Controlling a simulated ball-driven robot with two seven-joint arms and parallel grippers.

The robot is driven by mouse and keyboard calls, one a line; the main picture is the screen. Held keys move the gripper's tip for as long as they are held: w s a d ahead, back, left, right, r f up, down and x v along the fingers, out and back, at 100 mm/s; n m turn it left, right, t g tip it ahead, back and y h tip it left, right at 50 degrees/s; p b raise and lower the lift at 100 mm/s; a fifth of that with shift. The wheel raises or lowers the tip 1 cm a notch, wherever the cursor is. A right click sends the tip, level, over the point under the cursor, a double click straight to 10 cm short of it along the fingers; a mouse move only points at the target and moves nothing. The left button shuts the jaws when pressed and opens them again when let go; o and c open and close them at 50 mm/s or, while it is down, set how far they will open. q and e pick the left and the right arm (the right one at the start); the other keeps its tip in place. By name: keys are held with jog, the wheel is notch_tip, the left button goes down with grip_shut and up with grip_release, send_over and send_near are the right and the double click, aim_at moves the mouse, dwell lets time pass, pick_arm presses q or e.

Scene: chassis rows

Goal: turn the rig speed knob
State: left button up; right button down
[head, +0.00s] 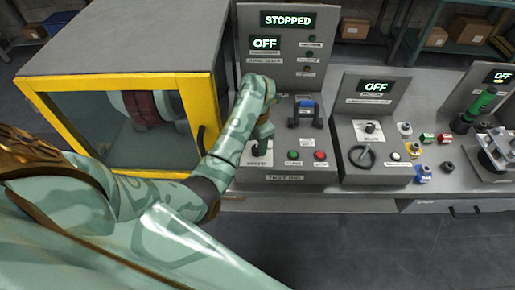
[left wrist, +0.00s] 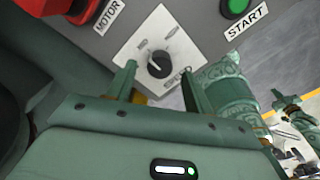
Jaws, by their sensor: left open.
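The speed knob (left wrist: 158,64) is a small round black knob with a white pointer line, on a white plate (left wrist: 138,44) marked SPEED. My left gripper (left wrist: 159,72) is open, with one finger on each side of the knob in the left wrist view. I cannot tell whether the fingers touch it. In the head view my left gripper (head: 263,131) is over the left part of the rig's control panel (head: 300,174), hiding the knob. The rig's displays (head: 287,20) read STOPPED and OFF.
The green START button (left wrist: 237,8) is near the knob, and a red button (head: 320,155) is beside it. A yellow-framed cabinet (head: 201,100) stands left of my forearm. Another console (head: 377,173) with a black ring handle (head: 362,156) stands to the right.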

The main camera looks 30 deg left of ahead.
aim_at(257, 150)
pick_arm(q)
notch_tip(257, 150, down, 2)
jog(key=shift+f+b, duration=0.1)
jog(key=shift+b, duration=0.2)
jog(key=shift+f, duration=0.25)
pick_arm(e)
jog(key=shift+s+a+f, duration=0.15)
jog(key=shift+a+f, duration=0.3)
jog(key=shift+f, duration=0.1)
pick_arm(q)
jog(key=c, duration=1)
jog(key=shift+r, duration=0.1)
pick_arm(e)
jog(key=shift+d, duration=0.25)
jog(key=shift+r, duration=0.15)
